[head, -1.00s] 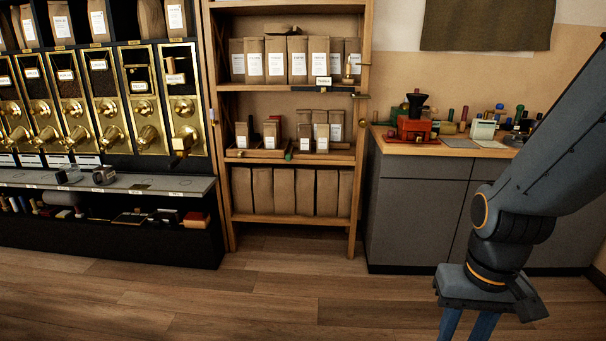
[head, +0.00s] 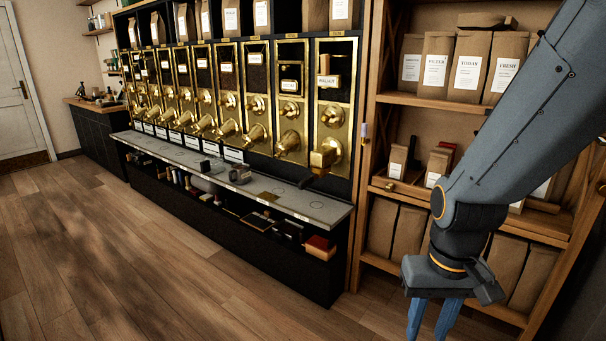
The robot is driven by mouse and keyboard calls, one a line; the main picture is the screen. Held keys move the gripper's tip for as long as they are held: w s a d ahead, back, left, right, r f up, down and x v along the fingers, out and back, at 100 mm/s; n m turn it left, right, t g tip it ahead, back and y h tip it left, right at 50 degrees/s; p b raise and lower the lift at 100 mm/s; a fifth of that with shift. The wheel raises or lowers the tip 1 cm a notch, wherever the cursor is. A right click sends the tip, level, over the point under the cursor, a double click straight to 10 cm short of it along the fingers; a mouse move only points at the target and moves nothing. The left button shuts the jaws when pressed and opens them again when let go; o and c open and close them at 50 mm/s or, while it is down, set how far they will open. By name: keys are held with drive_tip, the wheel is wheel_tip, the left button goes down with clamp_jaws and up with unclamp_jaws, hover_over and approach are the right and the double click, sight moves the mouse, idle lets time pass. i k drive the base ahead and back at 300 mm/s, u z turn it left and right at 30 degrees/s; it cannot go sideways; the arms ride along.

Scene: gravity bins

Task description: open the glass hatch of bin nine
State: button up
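A row of brass-fronted gravity bins (head: 257,88) with dark glass windows runs along the left and middle of the head view. Their numbers are too small to read, so I cannot tell which is bin nine. No hatch visibly stands open. My gripper (head: 432,327) hangs low at the right, well apart from the bins. Its two blue fingers are spread with nothing seen between them; their tips are cut off by the frame.
A grey counter ledge (head: 312,207) juts out below the bins, with small dark items on it. A wooden shelf (head: 365,150) with paper bags stands right of the bins, behind my arm. Wooden floor (head: 150,265) is clear at the left. A white door (head: 15,100) is far left.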

sight(294, 79)
drive_tip(key=u, duration=0.2)
drive_tip(key=i, duration=2.1)
drive_tip(key=u, duration=0.15)
